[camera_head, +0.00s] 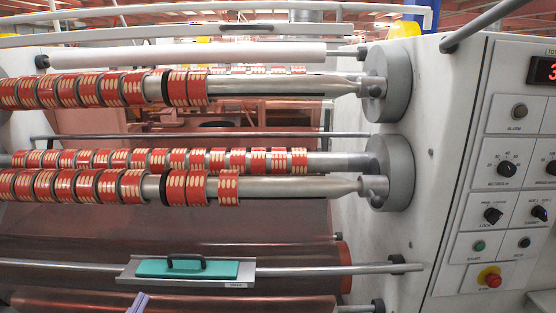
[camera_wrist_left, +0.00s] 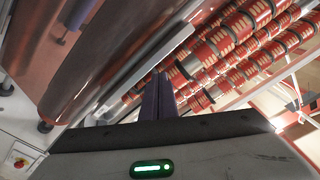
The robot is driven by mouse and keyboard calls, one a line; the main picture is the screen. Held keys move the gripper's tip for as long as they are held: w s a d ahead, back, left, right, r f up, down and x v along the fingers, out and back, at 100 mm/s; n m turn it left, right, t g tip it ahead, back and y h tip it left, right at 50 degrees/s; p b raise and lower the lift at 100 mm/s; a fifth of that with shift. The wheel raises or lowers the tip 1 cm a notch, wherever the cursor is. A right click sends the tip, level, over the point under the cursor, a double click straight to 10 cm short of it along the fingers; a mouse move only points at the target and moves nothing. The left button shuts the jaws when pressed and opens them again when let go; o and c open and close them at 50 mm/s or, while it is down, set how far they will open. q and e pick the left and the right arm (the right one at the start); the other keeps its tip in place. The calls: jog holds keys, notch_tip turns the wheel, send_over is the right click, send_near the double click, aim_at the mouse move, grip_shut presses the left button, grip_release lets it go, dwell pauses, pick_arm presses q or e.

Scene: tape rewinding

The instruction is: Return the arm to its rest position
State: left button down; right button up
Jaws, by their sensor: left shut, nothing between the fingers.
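My left gripper (camera_head: 138,303) shows only as its purple fingertips at the bottom edge of the head view, below the green block with a dark handle (camera_head: 188,268). The rest of the left arm is out of that view. In the left wrist view the same gripper (camera_wrist_left: 159,96) has its two purple fingers together, with nothing held between them. The fingers point toward the machine's rollers. My right gripper is not in view.
Shafts carrying red tape rolls (camera_head: 75,184) cross the machine. A metal rod (camera_head: 310,271) runs low across the front, bearing the green block's plate. The grey control panel (camera_head: 500,190) with knobs, buttons and a red stop button (camera_head: 490,279) stands at the right.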

pick_arm(q)
jog(key=s+d+f+n+g+h, duration=0.1)
jog(key=s+d+f+g, duration=0.4)
jog(key=s+f, duration=0.6)
jog(key=s+d+f+n+g+h, duration=0.1)
jog(key=s+d+f+n+g, duration=0.2)
jog(key=s+f, duration=0.9)
jog(key=d+f+g, duration=0.2)
jog(key=d+f, duration=0.2)
jog(key=shift+d+f+n+h, duration=0.15)
jog(key=shift+f+n+h, duration=0.1)
jog(key=shift+n+h, duration=0.15)
